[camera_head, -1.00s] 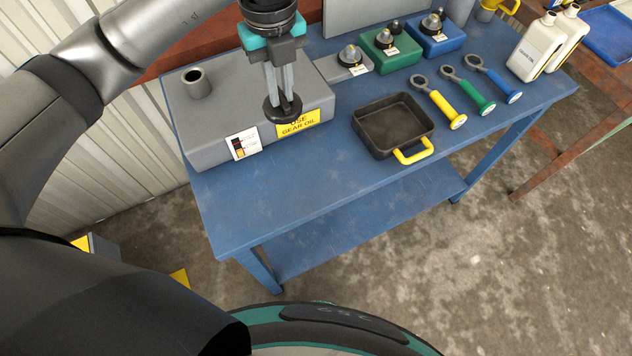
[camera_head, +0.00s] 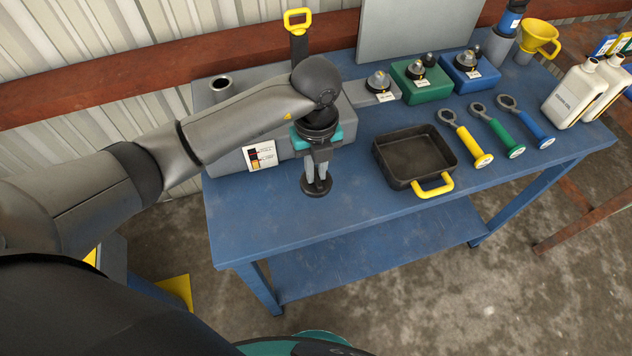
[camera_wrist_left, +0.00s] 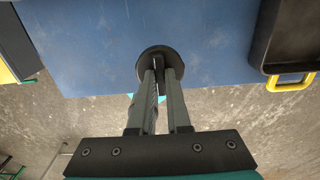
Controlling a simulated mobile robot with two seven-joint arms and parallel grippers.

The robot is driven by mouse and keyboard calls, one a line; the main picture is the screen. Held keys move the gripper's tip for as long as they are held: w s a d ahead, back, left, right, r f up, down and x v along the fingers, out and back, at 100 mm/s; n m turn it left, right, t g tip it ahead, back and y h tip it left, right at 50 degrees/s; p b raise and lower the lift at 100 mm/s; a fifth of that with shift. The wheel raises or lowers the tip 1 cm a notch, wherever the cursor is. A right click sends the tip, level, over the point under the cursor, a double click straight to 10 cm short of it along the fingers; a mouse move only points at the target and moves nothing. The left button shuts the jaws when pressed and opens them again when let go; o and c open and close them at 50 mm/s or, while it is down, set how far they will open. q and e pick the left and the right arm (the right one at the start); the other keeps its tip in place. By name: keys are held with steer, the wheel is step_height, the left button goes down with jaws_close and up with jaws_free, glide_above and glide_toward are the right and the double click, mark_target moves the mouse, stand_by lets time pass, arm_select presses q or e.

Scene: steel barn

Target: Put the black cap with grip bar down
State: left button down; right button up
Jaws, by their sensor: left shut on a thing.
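The black cap with grip bar (camera_head: 317,189) is a round black disc with a bar on top. My left gripper (camera_head: 317,183) points down and is shut on the grip bar. The cap is over the bare front left part of the blue table (camera_head: 262,210), in front of the grey box. I cannot tell whether the cap touches the table top. In the left wrist view the cap (camera_wrist_left: 158,62) shows at the tips of both fingers (camera_wrist_left: 160,82), with the blue surface behind it. My right gripper is not in view.
The grey box (camera_head: 228,155) with an open filler neck (camera_head: 220,88) stands behind. A black tray with a yellow handle (camera_head: 440,187) is to the right. Several ring-headed tools (camera_head: 468,140) lie further right. The table's front left is clear.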

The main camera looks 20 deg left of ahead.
mark_target(316, 185)
arm_select(q)
steer(key=shift+f, duration=2.4)
steer(key=shift+f, duration=0.1)
steer(key=c, duration=0.9)
jaws_free()
step_height(316, 185, up, 12)
steer(key=shift+r, duration=0.15)
